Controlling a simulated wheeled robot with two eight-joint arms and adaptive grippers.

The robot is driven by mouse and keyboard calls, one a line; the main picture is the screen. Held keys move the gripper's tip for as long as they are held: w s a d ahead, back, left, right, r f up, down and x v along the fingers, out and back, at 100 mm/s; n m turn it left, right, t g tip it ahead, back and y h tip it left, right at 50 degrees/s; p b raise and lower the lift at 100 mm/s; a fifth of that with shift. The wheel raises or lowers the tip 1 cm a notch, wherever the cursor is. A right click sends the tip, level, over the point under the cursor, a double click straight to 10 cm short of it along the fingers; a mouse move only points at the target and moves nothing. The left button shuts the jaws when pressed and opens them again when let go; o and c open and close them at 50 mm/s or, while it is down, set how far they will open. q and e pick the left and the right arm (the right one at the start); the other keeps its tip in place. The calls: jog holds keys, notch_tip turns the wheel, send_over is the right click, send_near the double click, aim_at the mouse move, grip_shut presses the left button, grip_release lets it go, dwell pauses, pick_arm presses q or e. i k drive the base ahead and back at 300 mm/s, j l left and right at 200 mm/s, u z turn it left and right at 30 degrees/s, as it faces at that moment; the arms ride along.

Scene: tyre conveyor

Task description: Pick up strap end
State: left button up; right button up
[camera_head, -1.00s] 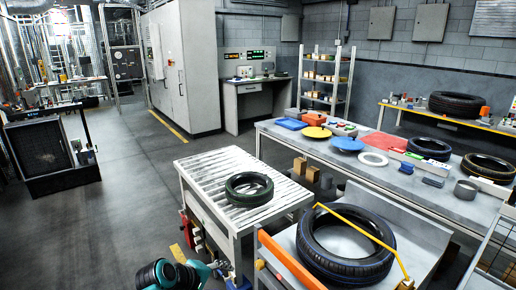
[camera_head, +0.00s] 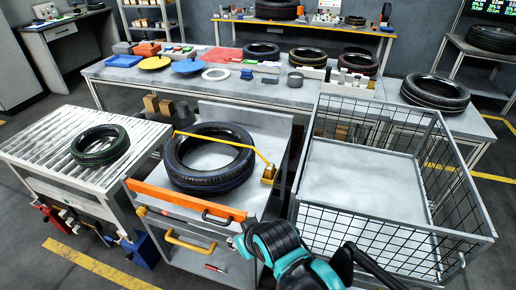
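A thin yellow strap (camera_head: 222,138) runs from the back left of a steel bench, across the top of a black tyre (camera_head: 172,164), toward the right. Its right end meets a small yellow block (camera_head: 268,174) at the right side of the bench. The tyre lies flat on the bench top (camera_head: 262,135). Part of one of my arms, teal and black, enters at the bottom centre, in front of the bench. Neither gripper's fingers can be made out, and nothing visible touches the strap.
An orange bar (camera_head: 185,198) lines the bench front, above a yellow handle (camera_head: 188,243). A wire-mesh cage (camera_head: 388,158) stands close on the right. A roller table (camera_head: 40,150) with a small tyre (camera_head: 100,145) is on the left. A long worktable (camera_head: 250,92) is behind.

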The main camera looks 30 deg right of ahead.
aim_at(269, 171)
jog(key=z, duration=1.2)
jog(key=i+l+z, duration=0.15)
jog(key=z, duration=0.35)
jog(key=i+l+z, duration=0.25)
jog(key=z, duration=0.2)
jog(key=l, duration=0.1)
